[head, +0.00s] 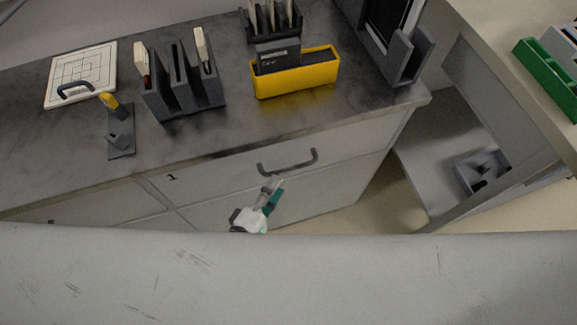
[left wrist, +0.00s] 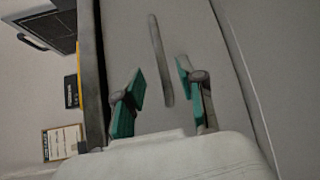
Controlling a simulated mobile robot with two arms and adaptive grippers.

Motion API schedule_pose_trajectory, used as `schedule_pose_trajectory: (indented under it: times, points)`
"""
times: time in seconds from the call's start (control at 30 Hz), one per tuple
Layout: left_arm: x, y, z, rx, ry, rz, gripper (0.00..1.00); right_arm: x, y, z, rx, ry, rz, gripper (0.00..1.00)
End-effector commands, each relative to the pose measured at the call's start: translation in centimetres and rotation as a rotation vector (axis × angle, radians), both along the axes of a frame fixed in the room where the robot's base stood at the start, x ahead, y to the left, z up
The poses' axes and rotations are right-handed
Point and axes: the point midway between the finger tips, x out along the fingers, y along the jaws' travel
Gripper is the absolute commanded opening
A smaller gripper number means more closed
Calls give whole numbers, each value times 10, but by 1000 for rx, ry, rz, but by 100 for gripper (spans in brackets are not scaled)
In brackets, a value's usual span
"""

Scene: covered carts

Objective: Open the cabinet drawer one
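The drawer marked 1 (head: 225,172) is in the cabinet front, below the dark countertop, and looks closed. Its dark curved bar handle (head: 287,165) is near the middle of its front. My left gripper (head: 275,186) is just below the handle in the head view. In the left wrist view my left gripper (left wrist: 161,80) is open, its teal fingers apart. The handle (left wrist: 161,60) runs through the gap between them, with no clear contact; its exact depth is hard to tell. My right gripper is not in view.
On the countertop (head: 60,170) stand a yellow box (head: 296,78), a dark slotted rack (head: 185,100), a small dark stand (head: 120,140) and a white gridded board (head: 80,75). A table with a green bin (head: 545,75) is at the right. A grey covered surface (head: 290,285) fills the foreground.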

Motion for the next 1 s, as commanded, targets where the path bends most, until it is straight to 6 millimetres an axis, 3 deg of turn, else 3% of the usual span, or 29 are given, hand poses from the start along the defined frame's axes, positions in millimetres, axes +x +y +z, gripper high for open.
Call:
schedule_pose_trajectory:
  times: [0.1, 0.33, 0.77, 1.0]
  points:
    - [24, -12, -3, 0, -3, 0, 39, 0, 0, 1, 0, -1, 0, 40]
    - [53, -28, -8, 2, -1, 0, 39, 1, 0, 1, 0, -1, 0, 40]
    - [63, -33, -11, 2, 1, 0, 39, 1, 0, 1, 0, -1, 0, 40]
    - [63, -33, -11, 3, 1, -1, 3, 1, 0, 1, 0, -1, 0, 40]
